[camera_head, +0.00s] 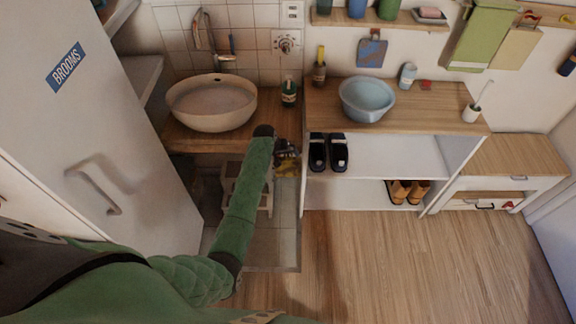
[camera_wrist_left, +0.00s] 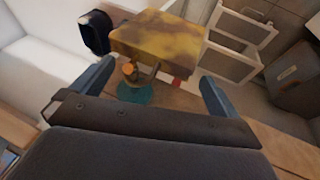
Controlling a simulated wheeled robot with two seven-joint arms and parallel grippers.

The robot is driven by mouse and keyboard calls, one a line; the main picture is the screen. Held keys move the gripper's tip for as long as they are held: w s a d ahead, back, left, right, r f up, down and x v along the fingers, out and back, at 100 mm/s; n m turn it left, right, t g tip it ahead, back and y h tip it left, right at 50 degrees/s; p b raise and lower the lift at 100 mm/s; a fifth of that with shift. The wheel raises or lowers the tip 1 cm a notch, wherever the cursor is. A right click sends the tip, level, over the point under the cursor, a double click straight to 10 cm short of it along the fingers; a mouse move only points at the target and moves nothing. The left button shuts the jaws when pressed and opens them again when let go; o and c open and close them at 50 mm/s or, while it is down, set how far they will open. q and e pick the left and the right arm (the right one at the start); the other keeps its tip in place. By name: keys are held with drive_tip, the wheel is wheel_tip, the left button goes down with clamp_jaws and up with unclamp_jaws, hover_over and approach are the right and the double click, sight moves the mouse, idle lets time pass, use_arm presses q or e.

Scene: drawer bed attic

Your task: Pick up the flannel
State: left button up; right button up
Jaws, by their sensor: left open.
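My left gripper (camera_head: 286,150) is at the front edge of the wooden basin counter in the head view, small and dark there. In the left wrist view its two blue-grey fingers (camera_wrist_left: 156,78) are spread apart with nothing clamped between them. A mottled yellow piece (camera_head: 287,168), which looks like the flannel, shows just below the gripper in the head view. In the left wrist view the yellow piece (camera_wrist_left: 158,38) is a thick flat shape beyond the fingertips, with a metal hook-like part and a teal round thing (camera_wrist_left: 135,93) nearer. Whether the fingers touch it I cannot tell. My right gripper is out of view.
A basin (camera_head: 212,115) and a green bottle (camera_head: 289,95) stand on the counter. Black shoes (camera_head: 328,165) sit on a white shelf to the right. A stool (camera_head: 265,200) stands under the counter. A tall white cabinet (camera_head: 120,150) is at left. The floor at right is clear.

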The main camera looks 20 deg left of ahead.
use_arm(q)
drive_tip(key=shift+w+d+f, duration=0.1)
drive_tip(key=shift+w+f, duration=0.05)
drive_tip(key=shift+f, duration=0.35)
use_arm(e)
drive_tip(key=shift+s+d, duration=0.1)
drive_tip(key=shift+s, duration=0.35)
use_arm(q)
drive_tip(key=shift+c, duration=0.4)
drive_tip(key=c, duration=1.1)
drive_tip(key=shift+c, duration=0.3)
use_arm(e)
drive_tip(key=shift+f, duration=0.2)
